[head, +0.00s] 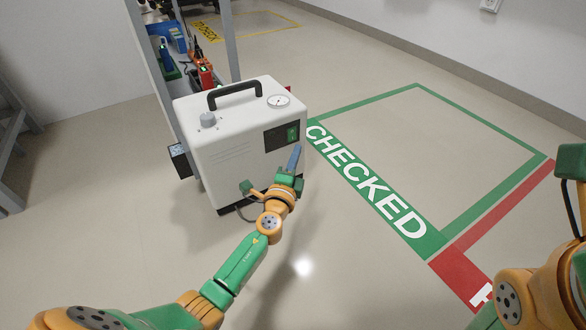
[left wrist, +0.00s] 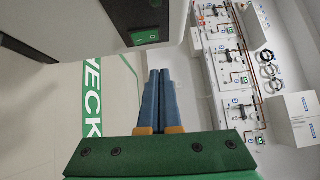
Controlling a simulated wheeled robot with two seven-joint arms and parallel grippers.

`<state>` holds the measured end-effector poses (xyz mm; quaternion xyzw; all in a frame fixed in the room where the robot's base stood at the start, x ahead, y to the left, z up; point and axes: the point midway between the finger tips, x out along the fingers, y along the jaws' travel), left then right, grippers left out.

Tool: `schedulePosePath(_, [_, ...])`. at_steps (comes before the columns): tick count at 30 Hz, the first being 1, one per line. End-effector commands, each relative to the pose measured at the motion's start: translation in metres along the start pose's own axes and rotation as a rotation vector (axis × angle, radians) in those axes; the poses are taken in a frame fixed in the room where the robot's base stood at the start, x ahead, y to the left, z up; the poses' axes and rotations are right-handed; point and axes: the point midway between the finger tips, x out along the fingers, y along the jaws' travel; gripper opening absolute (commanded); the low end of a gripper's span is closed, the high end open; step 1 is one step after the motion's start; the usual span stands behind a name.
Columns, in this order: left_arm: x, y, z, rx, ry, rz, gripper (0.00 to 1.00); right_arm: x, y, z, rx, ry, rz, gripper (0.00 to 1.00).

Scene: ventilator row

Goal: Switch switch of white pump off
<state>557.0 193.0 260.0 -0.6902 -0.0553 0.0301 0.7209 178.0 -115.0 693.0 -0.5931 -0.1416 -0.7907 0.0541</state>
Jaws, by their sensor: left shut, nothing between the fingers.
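The white pump (head: 225,145) stands on the floor, with a black handle, a grey knob and a round gauge on top. Its green switch (head: 292,134) sits in a dark panel at the right end of the front face. The switch also shows in the left wrist view (left wrist: 145,37), at the top. My left gripper (head: 295,153) is just below the switch, its blue fingers shut together and empty. In the left wrist view the fingers (left wrist: 160,75) point up toward the panel, with a visible gap. My right gripper is out of view; only part of that arm shows.
A shelf rack (head: 230,40) with red and blue devices stands behind the pump. A green-bordered floor area marked CHECKED (head: 370,190) lies to the right and is empty, with a red strip (head: 470,280) beside it. The floor in front is clear.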

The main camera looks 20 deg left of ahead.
Motion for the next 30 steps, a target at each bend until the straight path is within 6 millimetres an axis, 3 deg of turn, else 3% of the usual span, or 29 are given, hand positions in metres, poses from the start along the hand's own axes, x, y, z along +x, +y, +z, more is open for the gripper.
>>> schedulePosePath(6, [-0.042,-0.007,0.000,0.000,0.001,0.002,0.00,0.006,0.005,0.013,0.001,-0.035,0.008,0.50])
schedulePosePath(12, [-0.063,-0.008,0.000,0.000,0.001,0.001,0.00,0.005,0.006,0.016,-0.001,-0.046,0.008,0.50])
schedulePosePath(27, [-0.065,-0.008,0.000,-0.002,-0.001,0.001,0.00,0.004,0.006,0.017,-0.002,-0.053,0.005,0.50])
schedulePosePath(29, [-0.067,-0.012,0.003,-0.020,-0.013,0.011,0.00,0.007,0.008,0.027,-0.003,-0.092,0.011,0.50])
schedulePosePath(30, [-0.069,-0.017,0.008,-0.053,-0.033,0.027,0.00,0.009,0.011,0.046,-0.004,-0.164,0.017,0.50])
